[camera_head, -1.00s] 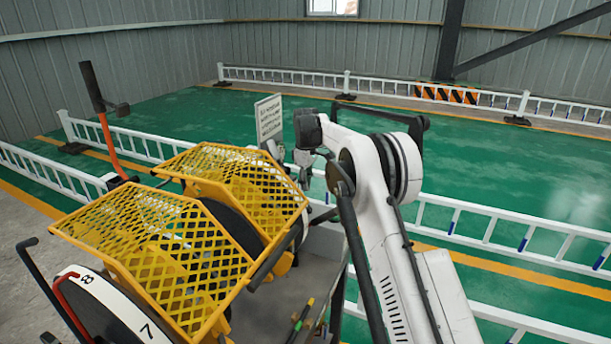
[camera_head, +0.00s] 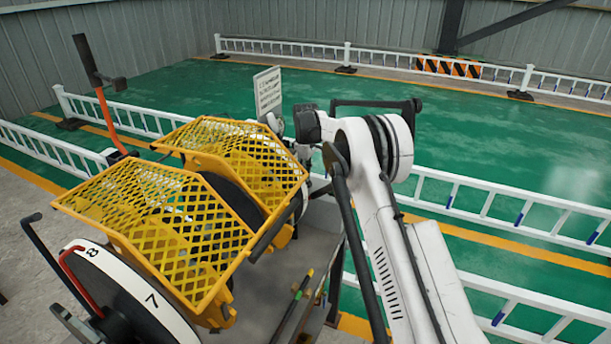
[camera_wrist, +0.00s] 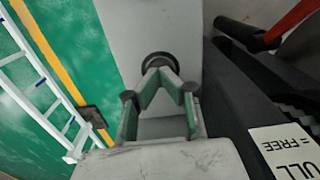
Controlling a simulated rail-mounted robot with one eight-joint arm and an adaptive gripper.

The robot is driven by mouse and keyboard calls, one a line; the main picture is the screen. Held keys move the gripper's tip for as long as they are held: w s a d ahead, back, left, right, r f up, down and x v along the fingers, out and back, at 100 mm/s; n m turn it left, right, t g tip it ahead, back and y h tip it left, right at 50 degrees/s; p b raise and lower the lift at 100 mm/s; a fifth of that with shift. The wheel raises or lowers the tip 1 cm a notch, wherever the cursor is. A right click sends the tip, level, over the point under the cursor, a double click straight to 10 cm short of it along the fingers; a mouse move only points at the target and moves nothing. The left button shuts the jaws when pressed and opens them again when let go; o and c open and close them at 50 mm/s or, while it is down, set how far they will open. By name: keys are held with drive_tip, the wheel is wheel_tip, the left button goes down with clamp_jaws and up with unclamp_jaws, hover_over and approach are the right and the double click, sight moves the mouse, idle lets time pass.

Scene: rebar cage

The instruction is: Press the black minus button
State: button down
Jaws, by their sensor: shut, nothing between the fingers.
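My gripper (camera_wrist: 160,76) shows in the wrist view with its two fingers meeting in front of a pale grey surface (camera_wrist: 150,25). A round dark part (camera_wrist: 160,61) sits just behind the fingertips; I cannot tell whether it is the black minus button or whether the fingers touch it. No minus sign is readable in either view. In the head view, my gripper is mostly hidden behind the yellow mesh guard and my white arm.
Yellow mesh guards (camera_head: 160,215) cover the machine at left, near a black-and-red lever (camera_head: 105,115). A white sign (camera_head: 268,91) stands behind. A label reading "ULL = FREE" (camera_wrist: 286,152) and a red bar (camera_wrist: 288,22) are at right in the wrist view. White railings (camera_head: 500,213) border the green floor.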

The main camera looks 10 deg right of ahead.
drive_tip(key=shift+f+b, duration=0.85)
drive_tip(key=shift+f, duration=0.1)
drive_tip(key=shift+r, duration=0.15)
wheel_tip(320, 180, up, 14)
idle(0.5)
idle(0.7)
